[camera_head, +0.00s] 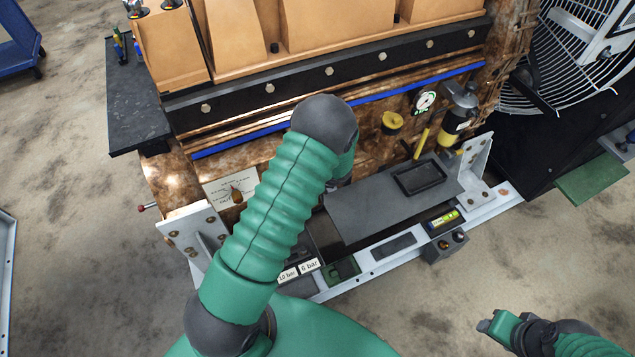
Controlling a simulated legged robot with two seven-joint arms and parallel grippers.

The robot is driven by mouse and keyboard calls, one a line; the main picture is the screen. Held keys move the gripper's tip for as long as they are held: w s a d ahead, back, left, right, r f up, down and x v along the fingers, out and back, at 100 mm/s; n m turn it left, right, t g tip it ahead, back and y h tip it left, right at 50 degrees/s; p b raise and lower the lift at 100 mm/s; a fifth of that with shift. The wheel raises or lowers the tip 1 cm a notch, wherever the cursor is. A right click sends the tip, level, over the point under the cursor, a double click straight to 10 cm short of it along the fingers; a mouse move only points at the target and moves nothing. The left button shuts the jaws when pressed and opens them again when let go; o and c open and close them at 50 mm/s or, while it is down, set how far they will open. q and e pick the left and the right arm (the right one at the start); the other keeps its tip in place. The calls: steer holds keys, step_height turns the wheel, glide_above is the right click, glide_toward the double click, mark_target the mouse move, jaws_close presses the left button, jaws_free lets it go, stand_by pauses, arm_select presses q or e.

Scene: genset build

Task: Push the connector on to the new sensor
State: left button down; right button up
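My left arm, in green ribbed covering, rises across the middle of the view and bends at a dark joint over the engine side. Its gripper is hidden behind the arm. My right gripper (492,326) is at the lower right above the floor, away from the engine; its finger opening is unclear. I cannot make out the connector or the new sensor for certain; the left arm covers part of the engine side. A small yellow-green labelled item (443,219) lies in a dark recess on the front rail.
A grey shelf (370,215) with a black tray (419,178) stands before the rusty engine. Labels reading 10 bar and 6 bar (309,267) are beside my arm. A gauge (425,101) and yellow cap (392,121) are on the engine.

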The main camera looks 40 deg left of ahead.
arm_select(q)
steer(key=shift+w+a, duration=0.1)
steer(key=shift+a, duration=0.05)
stand_by(0.3)
steer(key=c, duration=1.1)
jaws_free()
steer(key=p+v, duration=0.5)
steer(key=v, duration=1.2)
steer(key=s+d+r+n+h, duration=0.1)
steer(key=s+d+r+n, duration=0.1)
steer(key=n, duration=0.5)
steer(key=s+d+r+n+h, duration=0.2)
steer(key=s+d+n, duration=0.3)
steer(key=n, duration=0.3)
steer(key=s+d+r+n+h, duration=0.1)
steer(key=s+d+r+n, duration=0.2)
steer(key=n, duration=0.5)
steer(key=shift+s+d+r+h+b, duration=0.15)
steer(key=shift+s+d+r, duration=0.1)
steer(key=shift+s, duration=0.45)
steer(key=shift+s+d+r+h+b, duration=0.1)
steer(key=shift+s+d+h+b, duration=0.1)
steer(key=shift+s, duration=0.5)
